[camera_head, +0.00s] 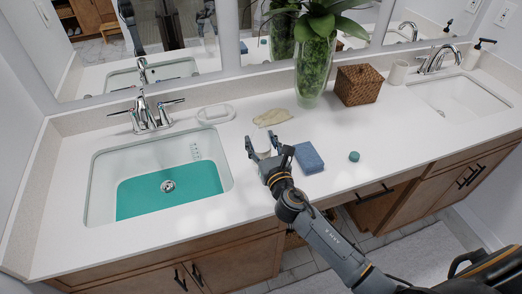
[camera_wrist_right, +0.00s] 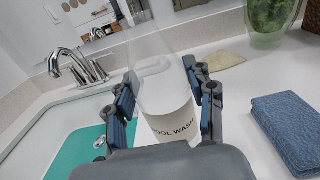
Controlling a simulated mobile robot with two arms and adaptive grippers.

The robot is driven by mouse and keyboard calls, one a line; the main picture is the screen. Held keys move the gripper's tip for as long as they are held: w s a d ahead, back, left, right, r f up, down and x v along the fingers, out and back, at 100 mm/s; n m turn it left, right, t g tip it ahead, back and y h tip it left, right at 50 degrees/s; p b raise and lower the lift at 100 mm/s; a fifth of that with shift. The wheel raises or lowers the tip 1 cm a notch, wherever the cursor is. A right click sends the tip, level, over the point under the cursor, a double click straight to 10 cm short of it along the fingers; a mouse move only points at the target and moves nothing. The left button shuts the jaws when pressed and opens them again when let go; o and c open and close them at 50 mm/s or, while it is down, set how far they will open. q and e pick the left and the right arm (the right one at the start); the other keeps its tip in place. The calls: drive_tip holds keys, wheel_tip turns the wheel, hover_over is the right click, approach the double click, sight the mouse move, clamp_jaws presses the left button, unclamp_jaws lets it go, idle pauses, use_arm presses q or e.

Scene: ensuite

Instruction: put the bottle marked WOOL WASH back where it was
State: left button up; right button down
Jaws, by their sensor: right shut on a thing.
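The bottle marked WOOL WASH (camera_wrist_right: 172,122) stands between the fingers of my right gripper in the right wrist view. It is clear, looks empty, and has a white label with dark letters. My right gripper (camera_head: 264,146) is shut on it, over the counter just right of the left sink (camera_head: 103,178). In the head view the bottle is mostly hidden by the gripper and hard to make out. I cannot tell whether its base touches the counter. A small teal cap (camera_head: 354,156) lies on the counter to the right. My left gripper is not in view.
A blue folded cloth (camera_head: 308,158) lies right of the gripper; a beige cloth (camera_head: 272,117) and a soap dish (camera_head: 215,113) lie behind. A plant vase (camera_head: 314,75) and wicker box (camera_head: 358,85) stand farther back. Counter right of the cap is clear.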

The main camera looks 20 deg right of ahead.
sight(264, 156)
drive_tip(key=shift+f+b, duration=0.35)
drive_tip(key=shift+f, duration=1.05)
drive_tip(key=shift+f, duration=0.1)
drive_tip(key=shift+f, duration=0.15)
drive_tip(key=shift+c, duration=2.4)
unclamp_jaws()
drive_tip(key=shift+r, duration=0.3)
drive_tip(key=s+b, duration=0.2)
drive_tip(key=s, duration=1)
